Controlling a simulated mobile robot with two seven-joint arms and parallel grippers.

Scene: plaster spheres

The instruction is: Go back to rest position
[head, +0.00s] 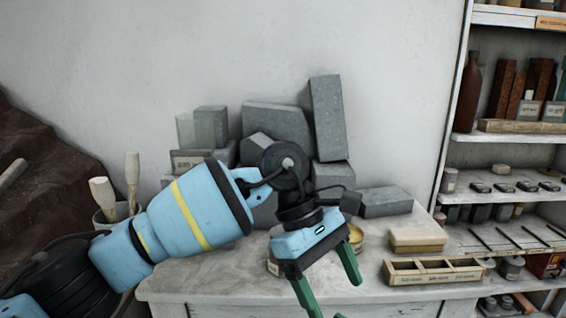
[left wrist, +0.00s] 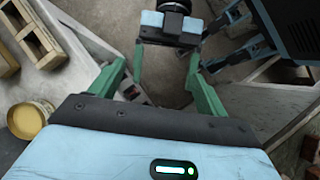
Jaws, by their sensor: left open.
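My left gripper (head: 335,298) is open and empty in the head view, held in front of the workbench. Its fingers point down past the bench's front edge. In the left wrist view its two green fingers (left wrist: 157,70) stand apart with nothing between them. Beyond them, at the top of the left wrist view, is what looks like my right gripper (left wrist: 166,72), a light-blue body with two fingers apart. The right gripper cannot be made out in the head view.
The stone-topped bench (head: 215,288) carries stacked grey blocks (head: 327,118), a round tin (head: 356,238) partly behind my wrist, a tan block (head: 417,239) and a wooden divided tray (head: 435,279). A pot of tools (head: 103,216) stands left. Shelves (head: 500,154) stand right.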

